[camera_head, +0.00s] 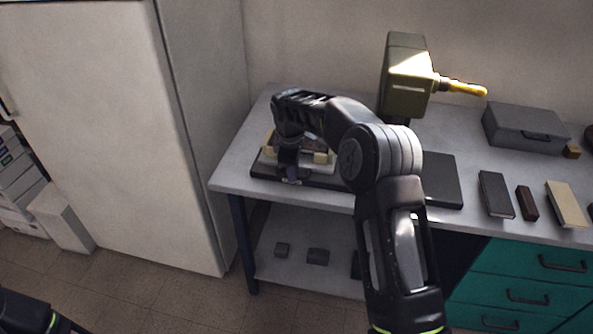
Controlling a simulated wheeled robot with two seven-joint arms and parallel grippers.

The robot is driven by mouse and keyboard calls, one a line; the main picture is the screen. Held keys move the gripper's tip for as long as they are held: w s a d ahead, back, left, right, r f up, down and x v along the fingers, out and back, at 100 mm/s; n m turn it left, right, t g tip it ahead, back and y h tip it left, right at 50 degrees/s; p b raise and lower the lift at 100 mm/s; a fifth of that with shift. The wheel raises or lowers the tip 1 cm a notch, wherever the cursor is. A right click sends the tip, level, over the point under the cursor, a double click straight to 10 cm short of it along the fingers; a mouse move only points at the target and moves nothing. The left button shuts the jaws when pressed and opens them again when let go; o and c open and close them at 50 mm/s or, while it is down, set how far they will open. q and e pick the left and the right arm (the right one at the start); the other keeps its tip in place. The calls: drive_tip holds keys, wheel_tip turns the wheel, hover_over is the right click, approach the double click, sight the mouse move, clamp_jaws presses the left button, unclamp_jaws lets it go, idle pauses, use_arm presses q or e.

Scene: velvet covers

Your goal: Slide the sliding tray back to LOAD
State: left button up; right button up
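The sliding tray (268,152) is a pale piece at the left end of a dark base plate (443,182) on the bench. Much of the tray is hidden behind my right arm and gripper. My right gripper (290,173) points down at the front of the tray, at its middle. I cannot tell whether its fingers are closed on a part of the tray. No LOAD marking can be read. Part of my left arm shows in the lower left corner, but its gripper is out of view.
An olive machine head (405,88) with a yellow handle (467,88) stands behind the plate. A grey case (524,128), dark blocks (496,194) and a cream block (567,204) lie to the right. A tall pale cabinet (110,120) stands left of the bench.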

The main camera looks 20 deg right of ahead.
drive_tip(key=shift+o, duration=1.7)
wheel_tip(320, 180, up, 8)
drive_tip(key=s, duration=0.1)
drive_tip(key=shift+a+f+b, duration=0.2)
drive_tip(key=shift+a+b, duration=0.15)
drive_tip(key=shift+b, duration=0.05)
drive_tip(key=shift+s, duration=0.1)
